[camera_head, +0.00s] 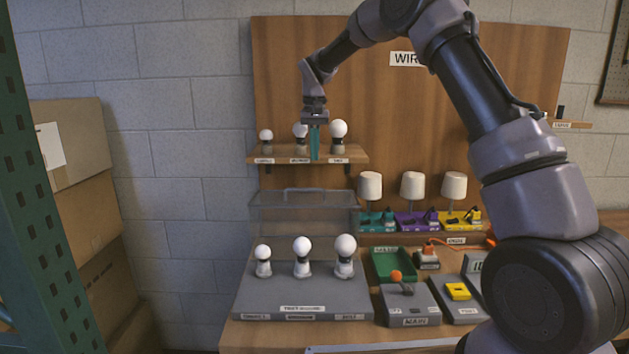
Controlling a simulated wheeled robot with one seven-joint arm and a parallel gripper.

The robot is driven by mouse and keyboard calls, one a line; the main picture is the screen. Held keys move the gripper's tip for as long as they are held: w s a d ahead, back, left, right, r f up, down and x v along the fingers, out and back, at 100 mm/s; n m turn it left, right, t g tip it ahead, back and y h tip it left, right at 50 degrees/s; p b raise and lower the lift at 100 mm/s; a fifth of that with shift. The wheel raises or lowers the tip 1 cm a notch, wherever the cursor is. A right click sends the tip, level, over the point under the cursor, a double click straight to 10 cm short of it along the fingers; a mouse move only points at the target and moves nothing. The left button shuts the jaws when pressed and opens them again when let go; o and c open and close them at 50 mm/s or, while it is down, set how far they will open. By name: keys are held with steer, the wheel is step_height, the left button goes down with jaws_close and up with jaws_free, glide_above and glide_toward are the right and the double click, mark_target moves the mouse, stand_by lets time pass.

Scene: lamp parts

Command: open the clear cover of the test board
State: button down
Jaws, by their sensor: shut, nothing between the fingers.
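The test board (300,291) is a grey slab at the front left of the table, with three white bulbs standing on it. The clear cover (305,213) is a see-through box shape. It stands raised along the back of the board, behind the bulbs, and the bulbs look uncovered. Its lower edge is hard to make out. My gripper (315,158) points down with its teal fingers shut and empty. It is above the cover, in front of the small wall shelf, and looks apart from the cover.
The shelf (300,154) holds several bulbs behind my gripper. Three white lamps (412,188) stand on coloured bases at the right. A green tray (393,264), a grey box with an orange-knobbed lever (410,305) and a yellow-topped box (458,292) are right of the board.

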glide_above(314, 199)
steer(key=f, duration=0.6)
steer(key=w+f, duration=0.1)
steer(key=f, duration=0.3)
steer(key=shift+d, duration=0.1)
steer(key=shift+s, duration=0.1)
steer(key=shift+s+r, duration=0.2)
steer(key=shift+s, duration=0.1)
steer(key=s+r+t, duration=0.1)
steer(key=s+t, duration=0.1)
steer(key=s, duration=0.5)
steer(key=shift+s+r+t, duration=0.2)
steer(key=shift+r+t, duration=0.1)
